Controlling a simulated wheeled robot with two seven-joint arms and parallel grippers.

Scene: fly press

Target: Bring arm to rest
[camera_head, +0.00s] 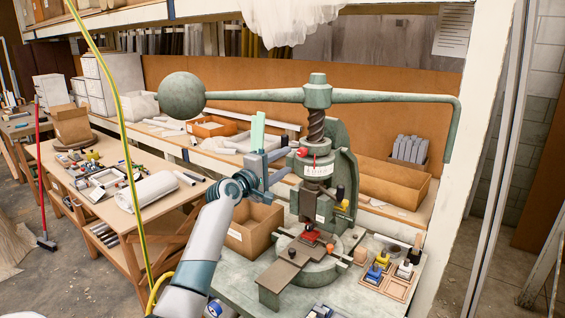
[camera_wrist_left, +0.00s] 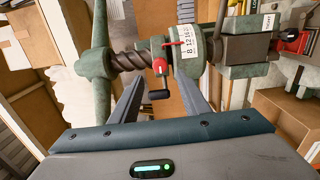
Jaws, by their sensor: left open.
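The green fly press (camera_head: 345,170) stands on a bench. Its long arm (camera_head: 400,96) lies roughly level across the top, with a ball weight (camera_head: 182,96) at the left end and a downturned handle (camera_head: 452,130) at the right. The arm's hub also shows in the left wrist view (camera_wrist_left: 95,66), beside the dark screw (camera_wrist_left: 130,60). My left gripper (camera_head: 286,163) is open and empty, below the arm and left of the press head. In the left wrist view the gripper (camera_wrist_left: 160,90) has a red-and-black lever (camera_wrist_left: 159,68) beyond its fingers. My right gripper is out of view.
A cardboard box (camera_head: 254,232) stands left of the press. A wooden tray (camera_head: 388,280) with small coloured parts is at its right. A yellow-green cable (camera_head: 122,130) hangs at the left. A white post (camera_head: 470,150) rises close to the handle.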

